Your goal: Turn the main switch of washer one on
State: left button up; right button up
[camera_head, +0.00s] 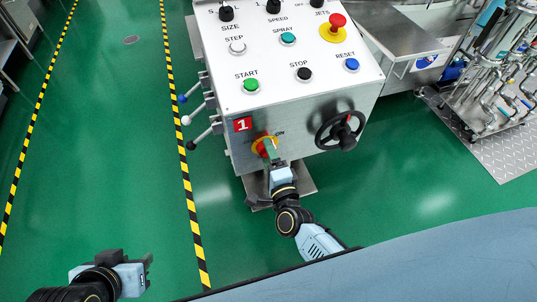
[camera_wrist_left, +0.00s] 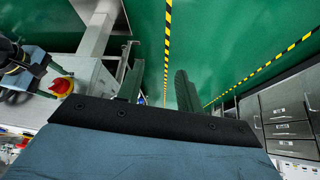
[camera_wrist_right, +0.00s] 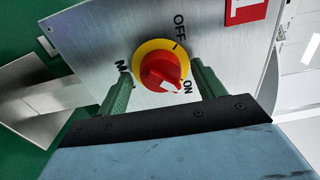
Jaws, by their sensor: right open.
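Washer one (camera_head: 300,110) is a metal cabinet with a red "1" label. Its main switch (camera_head: 265,144), a red knob on a yellow ring, is on the lower front, partly hidden by my right gripper (camera_head: 271,155). In the right wrist view the switch (camera_wrist_right: 162,70) lies between the spread fingers of my right gripper (camera_wrist_right: 160,88), which is open with a visible gap beside the knob. The knob's white mark faces the lower right, near the "ON" label; "OFF" is above. My left gripper (camera_head: 148,262) is open and empty, low at the left, away from the washer.
A black handwheel (camera_head: 340,131) sticks out right of the switch. Several levers (camera_head: 197,119) project from the washer's left side. Buttons and a red emergency stop (camera_head: 333,27) are on the top panel. A cart (camera_head: 500,90) stands at the right. Green floor at the left is clear.

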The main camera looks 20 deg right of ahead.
pick_arm(q)
jog(key=s+a+f+g+y+p, duration=0.1)
jog(key=s+a+f+g+p, duration=0.2)
jog(key=f, duration=0.3)
jog(key=shift+f, duration=0.2)
pick_arm(e)
jog(key=s, duration=1.3)
jog(key=shift+d, duration=0.25)
